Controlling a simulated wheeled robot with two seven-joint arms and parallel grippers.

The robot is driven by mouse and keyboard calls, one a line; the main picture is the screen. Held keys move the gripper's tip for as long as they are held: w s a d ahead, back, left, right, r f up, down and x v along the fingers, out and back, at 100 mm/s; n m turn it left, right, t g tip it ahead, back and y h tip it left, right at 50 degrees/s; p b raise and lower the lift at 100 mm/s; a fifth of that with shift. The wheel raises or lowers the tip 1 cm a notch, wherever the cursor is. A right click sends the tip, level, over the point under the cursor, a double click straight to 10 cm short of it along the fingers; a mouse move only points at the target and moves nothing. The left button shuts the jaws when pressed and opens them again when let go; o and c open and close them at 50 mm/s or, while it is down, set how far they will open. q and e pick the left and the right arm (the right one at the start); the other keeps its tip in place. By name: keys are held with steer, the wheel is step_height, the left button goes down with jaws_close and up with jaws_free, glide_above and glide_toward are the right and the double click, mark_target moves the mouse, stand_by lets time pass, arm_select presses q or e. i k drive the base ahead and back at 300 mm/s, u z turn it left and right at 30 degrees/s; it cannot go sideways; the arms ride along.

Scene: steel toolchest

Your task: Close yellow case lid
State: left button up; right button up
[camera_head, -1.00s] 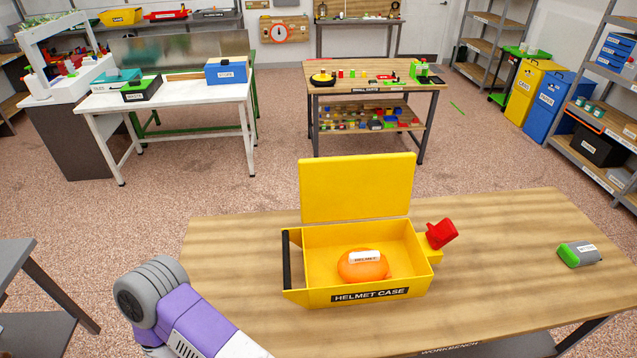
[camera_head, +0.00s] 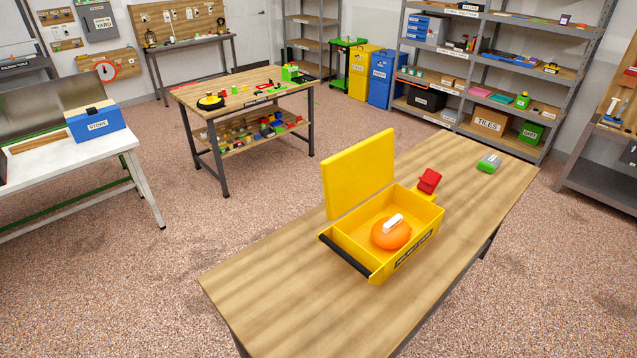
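The yellow helmet case (camera_head: 427,219) stands on the wooden workbench with its lid (camera_head: 358,173) raised upright along the back edge. An orange helmet (camera_head: 388,234) with a white label lies inside the case. A black handle bar (camera_head: 345,256) runs along the case's left side. A red part (camera_head: 429,180) on a yellow bracket sticks up at the case's right end. Neither of my grippers shows in the head view.
The workbench (camera_head: 270,278) has bare wood left of the case. A green and grey box (camera_head: 489,163) lies at its far right end. A small parts table (camera_head: 240,92) and a white table with a blue box (camera_head: 97,122) stand behind, with open floor between.

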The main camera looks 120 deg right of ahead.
mark_target(353, 174)
steer(key=i, duration=0.4)
steer(key=z, duration=2.4)
steer(key=i, duration=2.9)
steer(key=z, duration=3.5)
